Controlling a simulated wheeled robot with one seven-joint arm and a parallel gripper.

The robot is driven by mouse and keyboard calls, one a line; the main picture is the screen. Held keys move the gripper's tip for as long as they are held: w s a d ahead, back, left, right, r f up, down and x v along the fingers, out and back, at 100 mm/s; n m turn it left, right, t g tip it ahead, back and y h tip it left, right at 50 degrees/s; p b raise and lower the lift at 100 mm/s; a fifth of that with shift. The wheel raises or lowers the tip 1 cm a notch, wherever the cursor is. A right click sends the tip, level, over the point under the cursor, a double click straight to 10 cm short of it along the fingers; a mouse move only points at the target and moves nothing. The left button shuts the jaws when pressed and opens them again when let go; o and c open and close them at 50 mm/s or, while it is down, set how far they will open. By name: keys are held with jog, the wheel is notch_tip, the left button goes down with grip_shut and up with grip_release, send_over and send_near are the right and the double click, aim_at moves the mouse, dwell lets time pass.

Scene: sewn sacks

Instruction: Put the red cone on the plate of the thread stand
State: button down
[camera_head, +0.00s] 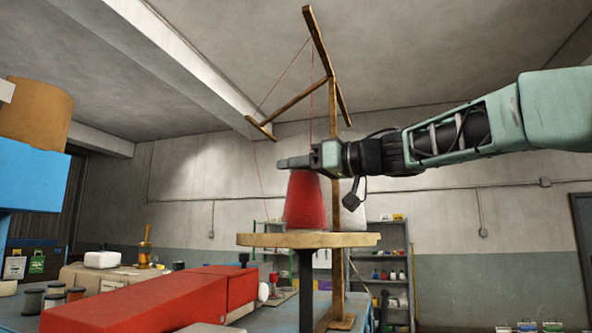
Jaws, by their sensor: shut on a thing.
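The red cone (304,203) is upright at the left part of the round wooden plate (310,240) of the thread stand. Its base meets the plate's top in this view; I cannot tell whether it rests on it. My gripper (296,162) reaches in from the right and is shut on the cone's top, which its fingers hide. The stand's wooden post (338,275) rises behind the plate to crossbars (322,50), with red threads hanging from them. A white cone (353,222) shows behind the post, partly hidden.
A red machine body (150,300) lies below the plate at the front left. A blue block (35,180) with a tan roll (38,115) is at the left edge. Several dark spools (34,300) stand on the table. Shelves (390,265) are at the back; the right side is open.

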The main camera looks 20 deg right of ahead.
jog(key=c, duration=0.8)
grip_release()
jog(key=b+v, duration=0.4)
jog(key=v, duration=0.8)
jog(key=shift+r, duration=0.1)
